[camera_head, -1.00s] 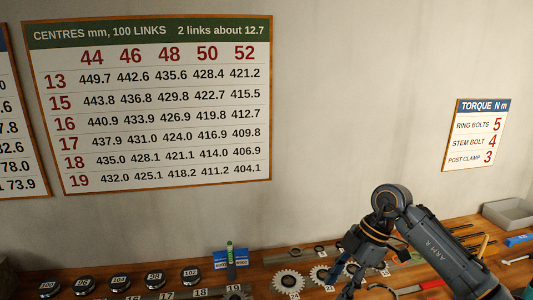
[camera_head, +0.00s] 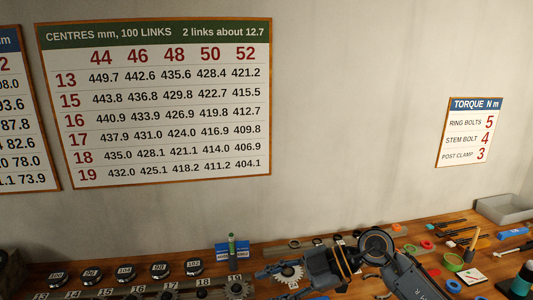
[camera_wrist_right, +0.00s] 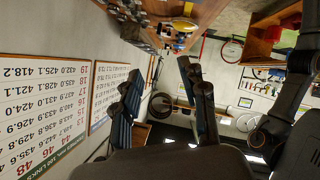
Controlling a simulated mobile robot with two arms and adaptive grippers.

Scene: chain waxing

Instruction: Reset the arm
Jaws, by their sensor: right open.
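My right arm (camera_head: 402,272) reaches in from the lower right of the head view, low over the bench. My right gripper (camera_head: 272,285) points left, in front of a toothed sprocket on the bench. Its fingers are spread with nothing between them. In the right wrist view the two dark fingers of the gripper (camera_wrist_right: 162,80) also stand apart and empty. That view appears upside down, with the wall charts at the left and the room beyond. My left gripper is not in view.
The wooden bench (camera_head: 459,238) runs along the wall. Tools, a green ring (camera_head: 453,262) and a grey tray (camera_head: 505,209) are at the right.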

